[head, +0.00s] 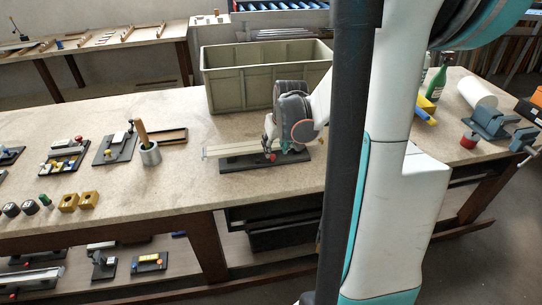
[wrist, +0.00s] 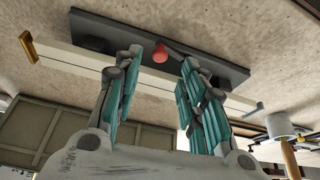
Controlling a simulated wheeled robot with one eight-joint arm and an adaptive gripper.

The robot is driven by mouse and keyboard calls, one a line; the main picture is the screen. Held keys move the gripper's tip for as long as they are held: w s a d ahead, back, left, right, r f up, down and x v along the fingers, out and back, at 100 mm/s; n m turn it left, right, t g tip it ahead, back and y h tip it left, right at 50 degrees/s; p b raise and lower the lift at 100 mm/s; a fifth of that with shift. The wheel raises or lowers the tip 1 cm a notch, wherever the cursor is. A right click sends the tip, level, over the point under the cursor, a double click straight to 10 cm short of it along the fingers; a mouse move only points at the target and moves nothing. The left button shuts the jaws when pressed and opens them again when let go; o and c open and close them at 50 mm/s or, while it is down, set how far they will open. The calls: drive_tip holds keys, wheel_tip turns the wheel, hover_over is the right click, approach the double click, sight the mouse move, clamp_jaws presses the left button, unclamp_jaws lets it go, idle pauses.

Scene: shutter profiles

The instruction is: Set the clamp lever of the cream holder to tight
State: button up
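A holder with a dark base plate (head: 236,165) and a long cream bar (head: 222,152) lies near the middle of the bench. In the wrist view the dark plate (wrist: 110,28) and the cream bar (wrist: 75,54) cross the upper picture. A red knob (wrist: 160,53) on a thin lever shows between my fingertips; it also shows in the head view (head: 271,156). My gripper (wrist: 161,60) is open over the holder, one finger on each side of the knob. I see no clear contact. My fingers hide parts of the bar, and the lever's setting cannot be told.
A large olive crate (head: 235,86) stands just behind my gripper. A metal cup (head: 149,154) with a wooden handle stands to the left. Several smaller fixtures (head: 66,158) lie further left. A blue-grey vise (head: 490,122) and bottles are at the right. The bench in front of the holder is clear.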

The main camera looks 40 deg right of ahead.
sight(273, 156)
drive_tip(key=b+x, duration=0.1)
drive_tip(key=x, duration=0.4)
clamp_jaws()
